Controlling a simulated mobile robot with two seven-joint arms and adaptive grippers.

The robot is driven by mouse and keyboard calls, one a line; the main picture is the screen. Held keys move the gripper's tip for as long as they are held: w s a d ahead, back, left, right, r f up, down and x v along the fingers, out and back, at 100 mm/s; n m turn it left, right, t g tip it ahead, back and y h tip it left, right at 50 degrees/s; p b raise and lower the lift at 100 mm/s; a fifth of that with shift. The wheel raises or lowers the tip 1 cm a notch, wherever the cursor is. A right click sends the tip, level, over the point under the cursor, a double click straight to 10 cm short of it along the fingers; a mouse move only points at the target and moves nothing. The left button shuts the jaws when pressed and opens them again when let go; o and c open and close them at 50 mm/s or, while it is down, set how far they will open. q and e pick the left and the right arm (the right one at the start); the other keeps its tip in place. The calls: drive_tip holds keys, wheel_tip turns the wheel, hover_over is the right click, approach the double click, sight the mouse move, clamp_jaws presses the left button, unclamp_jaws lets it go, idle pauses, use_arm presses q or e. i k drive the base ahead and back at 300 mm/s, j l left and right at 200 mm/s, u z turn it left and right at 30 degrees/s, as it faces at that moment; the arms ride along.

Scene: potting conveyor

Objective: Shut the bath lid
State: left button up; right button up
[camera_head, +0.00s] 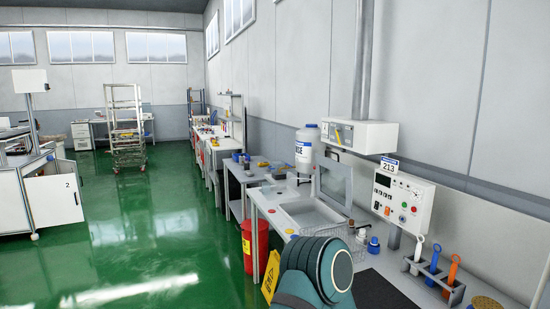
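The bath (310,213) is a light grey basin set in the bench along the right wall. Its lid (333,180) looks like a framed, see-through panel and stands raised at the wall side of the basin, so the bath is open. A teal rounded link of my own arm shows at the bottom centre, in front of the bench and near the bath's near side. Neither of my grippers is in view, so I cannot see what they hold.
A wire basket (322,231) is at the bath's near side. A control panel (403,200) and a rack of coloured-handled tools (436,267) are to the right. A red bin (255,245) and yellow floor sign (270,275) stand left of the bench. Green floor (150,235) is clear.

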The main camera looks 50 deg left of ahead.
sight(340, 168)
drive_tip(key=u, duration=1.2)
drive_tip(key=i+j, duration=0.6)
drive_tip(key=i+j+u, duration=0.1)
drive_tip(key=i+j, duration=0.5)
drive_tip(key=i, duration=0.15)
drive_tip(key=i+j, duration=0.5)
drive_tip(key=i, duration=0.2)
drive_tip(key=j+u, duration=0.05)
